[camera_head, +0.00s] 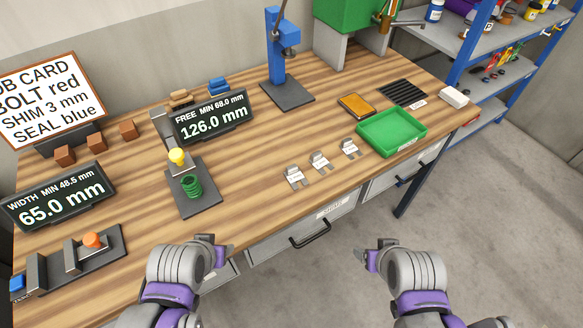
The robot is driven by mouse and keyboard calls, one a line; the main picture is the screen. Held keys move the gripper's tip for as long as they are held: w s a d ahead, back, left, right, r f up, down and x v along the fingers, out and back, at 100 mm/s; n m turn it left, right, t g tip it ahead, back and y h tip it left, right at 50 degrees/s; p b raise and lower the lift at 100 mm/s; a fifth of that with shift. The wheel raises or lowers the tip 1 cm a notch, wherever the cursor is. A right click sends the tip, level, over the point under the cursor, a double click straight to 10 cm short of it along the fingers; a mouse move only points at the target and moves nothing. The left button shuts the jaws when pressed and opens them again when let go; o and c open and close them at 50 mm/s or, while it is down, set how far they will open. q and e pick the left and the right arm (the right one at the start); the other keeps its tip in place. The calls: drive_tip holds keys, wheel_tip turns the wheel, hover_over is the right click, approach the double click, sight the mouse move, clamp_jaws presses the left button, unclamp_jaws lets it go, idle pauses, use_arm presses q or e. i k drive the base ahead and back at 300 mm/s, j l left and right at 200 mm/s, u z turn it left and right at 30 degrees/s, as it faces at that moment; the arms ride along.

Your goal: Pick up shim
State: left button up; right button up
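Three small grey metal shims lie in a row on the wooden bench: a left shim (294,179), a middle shim (320,163) and a right shim (349,149). Each has a small label, too small to read. The job card (40,100) reads "BOLT red, SHIM 3 mm, SEAL blue". My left gripper (221,255) is near the front edge of the bench, left of and nearer than the shims. My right gripper (372,259) is beyond the front edge, below the shims in the picture. No held object shows at either one. Their finger gaps are unclear.
A green tray (392,147) stands right of the shims. A gauge with a green spring (191,186) stands to the left, a blue press (283,62) behind. Drawers with handles (310,235) front the bench. The wood around the shims is clear.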

sight(293, 174)
drive_tip(key=k+j+u, duration=0.1)
drive_tip(key=u, duration=0.4)
drive_tip(key=k+j+u, duration=0.2)
drive_tip(key=u, duration=0.25)
